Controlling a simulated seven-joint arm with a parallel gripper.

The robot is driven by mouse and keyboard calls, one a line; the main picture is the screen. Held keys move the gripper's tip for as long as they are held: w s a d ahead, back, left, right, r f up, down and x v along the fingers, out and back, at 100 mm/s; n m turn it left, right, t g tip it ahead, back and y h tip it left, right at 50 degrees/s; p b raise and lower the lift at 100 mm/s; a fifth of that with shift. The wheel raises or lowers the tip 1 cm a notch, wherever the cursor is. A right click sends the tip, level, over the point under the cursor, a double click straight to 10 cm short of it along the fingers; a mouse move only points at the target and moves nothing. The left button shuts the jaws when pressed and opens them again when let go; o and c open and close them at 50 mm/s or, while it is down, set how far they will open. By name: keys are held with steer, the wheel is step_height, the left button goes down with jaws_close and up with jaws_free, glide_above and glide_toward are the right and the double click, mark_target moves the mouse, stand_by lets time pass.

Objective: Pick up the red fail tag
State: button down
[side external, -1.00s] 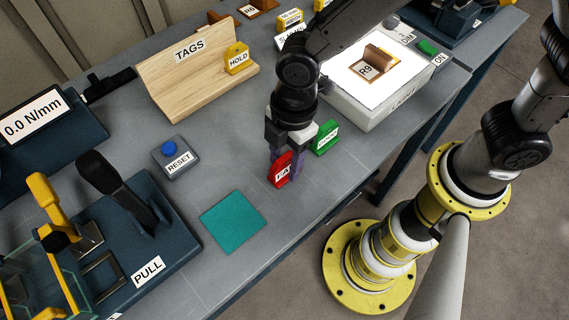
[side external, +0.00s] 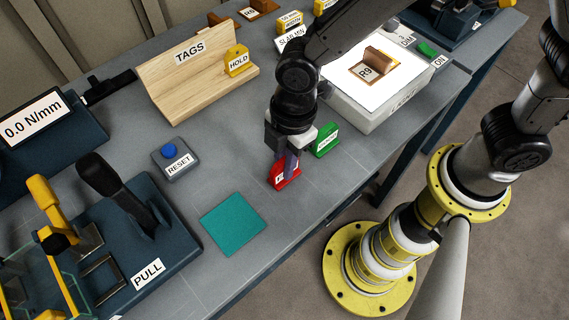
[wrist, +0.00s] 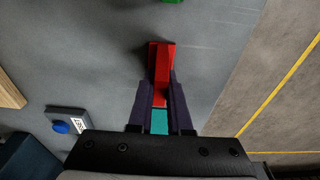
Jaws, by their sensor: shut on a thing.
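The red fail tag (side external: 285,179) is on the grey table in the side view, between the teal mat and the green tag. My gripper (side external: 284,165) reaches down over it, with its fingers on either side, partly hiding its label. In the wrist view the red tag (wrist: 161,70) lies between the two dark fingers of my gripper (wrist: 160,95), which are shut on it. The tag looks at table height; I cannot tell whether it is clear of the surface.
A green tag (side external: 326,140) stands close behind the gripper. The teal mat (side external: 233,222) lies flat to the left. A wooden TAGS rack (side external: 170,88) holds a yellow HOLD tag (side external: 237,60). A RESET button box (side external: 175,158) and a white lightbox (side external: 372,112) stand nearby.

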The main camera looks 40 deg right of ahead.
steer(key=shift+r, duration=0.1)
steer(key=shift+r, duration=0.55)
steer(key=s+d+r, duration=0.9)
steer(key=d+r, duration=0.1)
steer(key=r, duration=0.1)
steer(key=shift+s+r, duration=0.35)
